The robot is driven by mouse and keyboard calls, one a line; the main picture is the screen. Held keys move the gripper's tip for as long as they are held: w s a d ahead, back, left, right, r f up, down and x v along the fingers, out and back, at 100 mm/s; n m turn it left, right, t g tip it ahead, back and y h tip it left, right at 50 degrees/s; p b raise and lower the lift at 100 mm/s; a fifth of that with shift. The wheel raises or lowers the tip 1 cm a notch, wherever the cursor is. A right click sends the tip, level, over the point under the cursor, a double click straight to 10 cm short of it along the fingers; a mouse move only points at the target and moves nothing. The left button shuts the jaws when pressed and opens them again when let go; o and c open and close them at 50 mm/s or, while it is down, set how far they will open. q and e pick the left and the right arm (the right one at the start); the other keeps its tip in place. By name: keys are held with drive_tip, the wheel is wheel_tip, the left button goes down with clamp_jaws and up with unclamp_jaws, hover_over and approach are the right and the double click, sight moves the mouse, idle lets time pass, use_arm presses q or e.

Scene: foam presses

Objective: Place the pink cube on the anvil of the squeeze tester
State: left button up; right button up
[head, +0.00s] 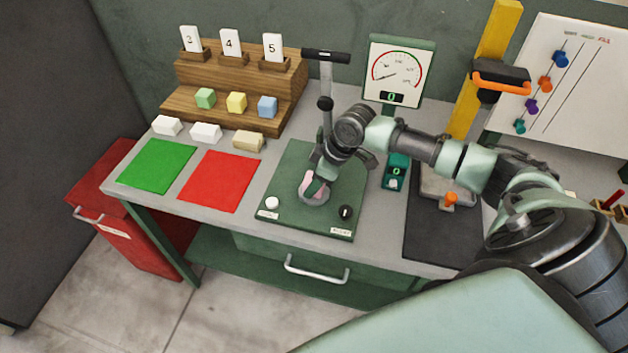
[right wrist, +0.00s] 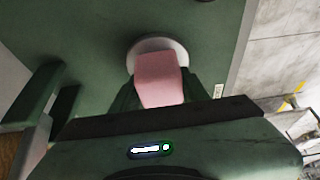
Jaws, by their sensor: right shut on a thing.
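The pink cube (right wrist: 160,80) is between the fingers of my right gripper (head: 318,188); in the head view only a small pink part shows beside the fingers. My right gripper is shut on the cube. The squeeze tester has a green base (head: 285,215), a post with a black handle (head: 325,56) and a dial gauge (head: 397,70) behind. Its round, pale anvil (head: 314,198) lies under the cube and also shows in the right wrist view (right wrist: 148,44). I cannot tell whether the cube touches the anvil. My left gripper is out of view.
Left of the tester lie a red mat (head: 218,182) and a green mat (head: 156,166). A wooden stepped rack (head: 240,75) holds green, yellow and blue cubes and number cards. White and tan blocks lie before it. A second press (head: 500,78) stands right, near my arm.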

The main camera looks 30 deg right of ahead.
drive_tip(key=o, duration=1.3)
drive_tip(key=b+v, duration=0.2)
drive_tip(key=v, duration=1)
drive_tip(key=shift+r, duration=0.1)
